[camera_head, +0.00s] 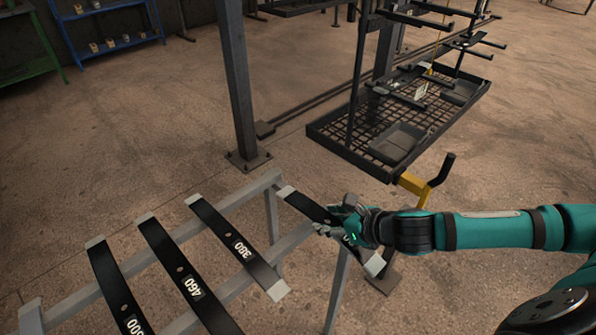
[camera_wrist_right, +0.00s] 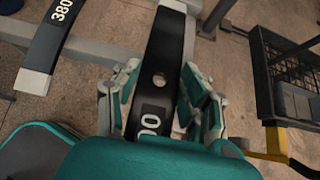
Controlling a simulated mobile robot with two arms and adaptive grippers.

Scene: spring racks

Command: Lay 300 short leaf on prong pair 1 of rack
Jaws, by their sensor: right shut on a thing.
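The short leaf (camera_head: 298,202) is a black flat bar with pale ends at the right end of the stand. My right gripper (camera_head: 338,222) is shut on its middle and hides part of it. In the right wrist view the leaf (camera_wrist_right: 166,50) runs between the two fingers (camera_wrist_right: 160,100); a hole and the digits "00" show, and the first digit is hidden. I cannot tell whether it still touches the stand. My left gripper is out of view.
Leaves marked 380 (camera_head: 235,240), 460 (camera_head: 180,270) and a longer one (camera_head: 110,275) lie across the grey stand (camera_head: 255,187). A grey post (camera_head: 236,80) stands behind. A yellow bracket with a black handle (camera_head: 428,185) sticks out from the rack's near corner. Open floor lies between.

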